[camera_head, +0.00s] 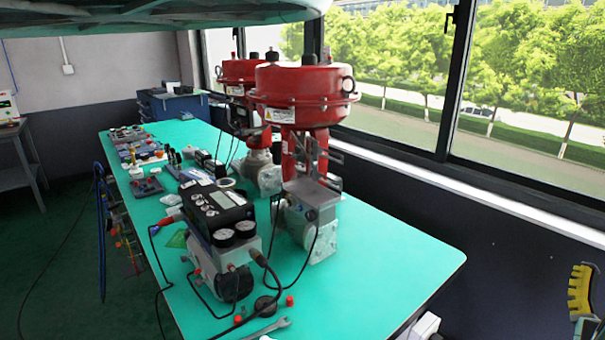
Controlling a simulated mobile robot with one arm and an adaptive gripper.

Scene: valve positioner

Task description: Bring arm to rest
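The valve positioner (219,204), a black-topped box with round gauges, stands on the green table (390,260). A red valve actuator (303,85) stands behind it.
A second red actuator (239,70) stands farther back. A wrench (266,328) and a black round piece (266,306) lie near the front edge, among cables. Small parts crowd the far left of the table. Its right front area is clear. Windows line the right wall.

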